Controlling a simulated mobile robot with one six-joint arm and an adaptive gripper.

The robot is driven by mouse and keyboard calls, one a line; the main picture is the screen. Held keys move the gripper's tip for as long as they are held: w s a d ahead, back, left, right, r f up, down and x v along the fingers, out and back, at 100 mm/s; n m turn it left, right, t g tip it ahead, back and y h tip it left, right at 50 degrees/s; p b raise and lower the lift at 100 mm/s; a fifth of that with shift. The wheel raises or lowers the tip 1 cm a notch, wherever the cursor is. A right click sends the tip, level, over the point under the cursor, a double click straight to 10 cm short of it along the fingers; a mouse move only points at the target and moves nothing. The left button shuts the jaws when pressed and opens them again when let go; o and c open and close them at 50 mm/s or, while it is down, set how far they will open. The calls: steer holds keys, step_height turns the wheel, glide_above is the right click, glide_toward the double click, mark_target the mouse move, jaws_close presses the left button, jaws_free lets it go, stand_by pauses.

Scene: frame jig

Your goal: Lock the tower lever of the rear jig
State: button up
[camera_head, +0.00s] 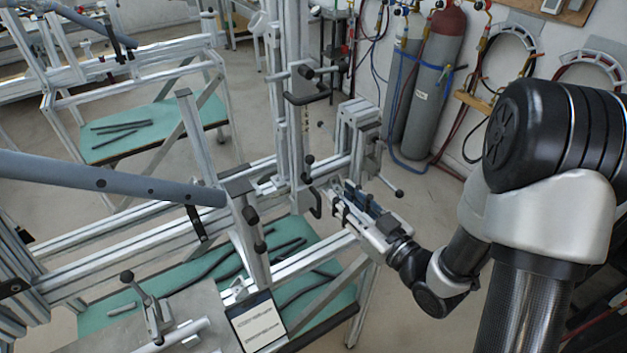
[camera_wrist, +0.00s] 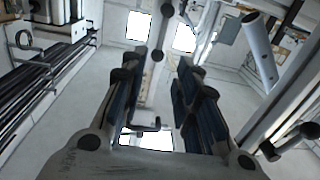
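The jig tower (camera_head: 294,130) is an upright aluminium post with black handles and ball-ended levers. One lever's black ball (camera_head: 308,160) shows beside the post, just up and left of my gripper (camera_head: 341,194). My gripper reaches in from the right, close to the tower. In the wrist view my gripper (camera_wrist: 158,80) has its two dark blue fingers spread, with nothing clamped between them. A metal lever with a ball end (camera_wrist: 158,52) shows in the gap, near the fingertips' far end. I cannot tell its distance or whether it touches a finger.
Another ball-ended lever (camera_head: 398,194) sticks out right of the tower, near my gripper. A grey tube (camera_head: 110,180) crosses the left. A green shelf (camera_head: 190,270) with black strips lies below. Gas cylinders (camera_head: 435,80) stand behind. Another ball lever (camera_wrist: 290,140) shows at right in the wrist view.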

mark_target(308, 169)
steer(key=x, duration=1.2)
steer(key=shift+b, duration=0.3)
steer(key=shift+c, duration=0.5)
jaws_close()
